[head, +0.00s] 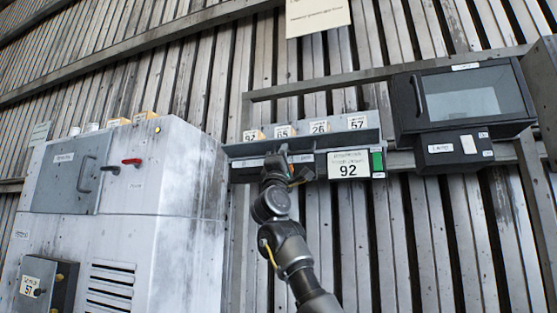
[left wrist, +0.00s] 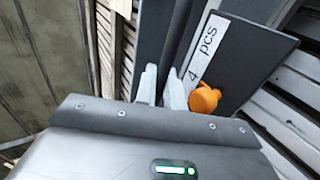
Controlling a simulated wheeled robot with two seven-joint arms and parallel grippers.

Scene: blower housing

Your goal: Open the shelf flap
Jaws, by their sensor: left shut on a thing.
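The shelf (head: 374,133) is a long grey metal ledge on the slatted wall, with number cards 92, 65, 26 and 57 above it. Its flap (head: 246,163) runs along the front. In the left wrist view the flap (left wrist: 262,47) is a dark panel with a "4 pcs" label. The exact contact is partly hidden. My right gripper is not in view.
A black windowed box (head: 408,105) is mounted farther right. A large pale cabinet (head: 180,180) with a red handle (head: 132,162) stands left. Bare slatted wall lies below the shelf.

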